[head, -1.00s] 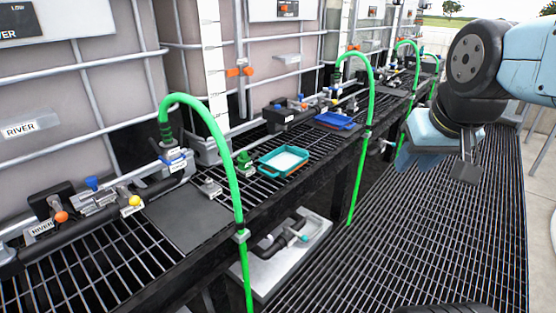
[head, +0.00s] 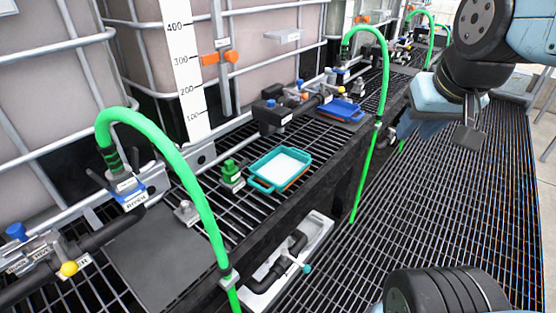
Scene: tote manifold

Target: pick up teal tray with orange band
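The teal tray (head: 259,185) with an orange band along its lower edge sits on the black grated shelf (head: 214,209), near the middle of the head view. It has a white inside and looks level. My gripper (head: 440,132) hangs at the upper right over the floor grating, well to the right of the tray and apart from it. Its fingers are partly seen, and the gap between them is not clear. I see nothing held in it.
A green hose (head: 184,160) arches in front of the shelf left of the tray; another green hose (head: 384,75) arches to its right. A green valve (head: 231,173) stands close left of the tray. A blue tray (head: 341,111) lies farther back. The floor grating (head: 400,215) is largely clear.

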